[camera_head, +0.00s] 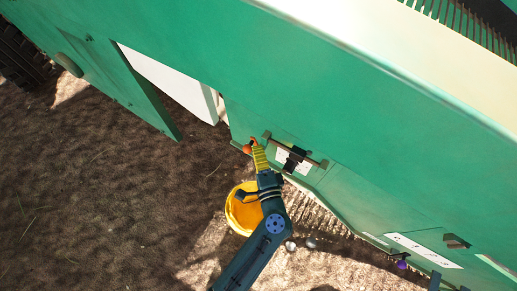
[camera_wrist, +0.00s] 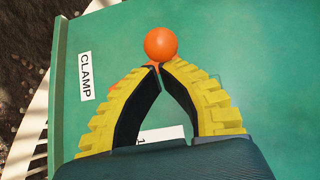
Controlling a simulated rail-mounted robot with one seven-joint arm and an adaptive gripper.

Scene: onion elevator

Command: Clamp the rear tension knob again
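The rear tension knob (camera_wrist: 161,44) is an orange ball on a short orange stem, standing off the green machine side. In the head view the orange knob (camera_head: 247,149) shows at the lower edge of the green panel, just beyond my fingertips. My gripper (camera_wrist: 160,66) has yellow ribbed fingers with dark inner pads. Its tips come together around the orange stem just below the ball, with only a sliver of orange between them. In the head view my gripper (camera_head: 254,143) reaches up to the panel. The contact at the stem is partly hidden by the fingers.
A white CLAMP label (camera_wrist: 86,76) is left of the knob, and another white label (camera_wrist: 163,134) is partly hidden between my fingers. A yellow bucket (camera_head: 233,211) stands beneath my arm. Open soil lies left.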

